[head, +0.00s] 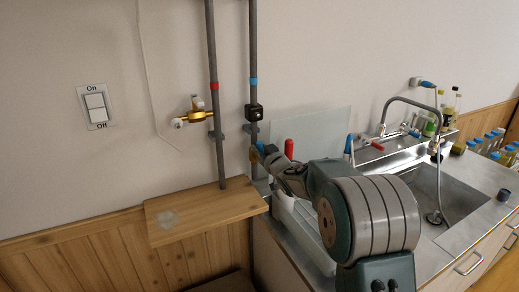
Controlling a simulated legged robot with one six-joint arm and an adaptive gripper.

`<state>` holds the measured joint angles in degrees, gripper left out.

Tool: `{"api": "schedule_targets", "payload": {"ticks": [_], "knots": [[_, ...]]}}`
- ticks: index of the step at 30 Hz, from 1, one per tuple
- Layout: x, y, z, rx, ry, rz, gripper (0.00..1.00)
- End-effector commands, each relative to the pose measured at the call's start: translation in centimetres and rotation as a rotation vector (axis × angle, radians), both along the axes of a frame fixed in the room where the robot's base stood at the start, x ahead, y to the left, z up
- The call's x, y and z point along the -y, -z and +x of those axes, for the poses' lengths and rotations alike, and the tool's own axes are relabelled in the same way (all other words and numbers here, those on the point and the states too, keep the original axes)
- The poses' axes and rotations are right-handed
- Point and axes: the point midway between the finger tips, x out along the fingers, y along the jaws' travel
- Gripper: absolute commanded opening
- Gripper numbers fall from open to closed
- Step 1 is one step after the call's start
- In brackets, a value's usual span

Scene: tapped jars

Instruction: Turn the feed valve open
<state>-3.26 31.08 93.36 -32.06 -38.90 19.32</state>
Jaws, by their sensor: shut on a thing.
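Two grey vertical pipes run down the wall. The right pipe (253,50) has a blue band and a small black box (253,113). My arm reaches from the lower right to the lower part of this pipe. My gripper (260,153) is shut there on a small blue and yellow part, which looks like the feed valve's handle. The fingers and arm hide most of the valve, so its angle cannot be told.
A wooden shelf (190,225) sits below the left pipe. A red upright handle (289,148) stands close to my arm. A sink (435,190) with a grey faucet (410,103) and several bottles lie to the right. A light switch (95,106) is on the left wall.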

Motion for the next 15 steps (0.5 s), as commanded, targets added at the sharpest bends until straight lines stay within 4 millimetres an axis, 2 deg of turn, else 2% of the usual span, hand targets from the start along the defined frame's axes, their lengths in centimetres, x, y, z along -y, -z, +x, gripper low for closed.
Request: {"api": "schedule_targets", "payload": {"ticks": [5,6,7,8,15], "knots": [[-0.1,-0.42,0.06,0.009,-0.002,0.002,0.0],[-0.1,-0.42,0.06,0.009,-0.002,0.002,0.41],[-0.08,-0.41,0.05,0.009,-0.001,0.002,0.54],[-0.09,-0.38,0.04,0.008,-0.001,0.001,0.63],[0.03,-0.15,0.04,0.003,0.001,0.0,0.63]]}}
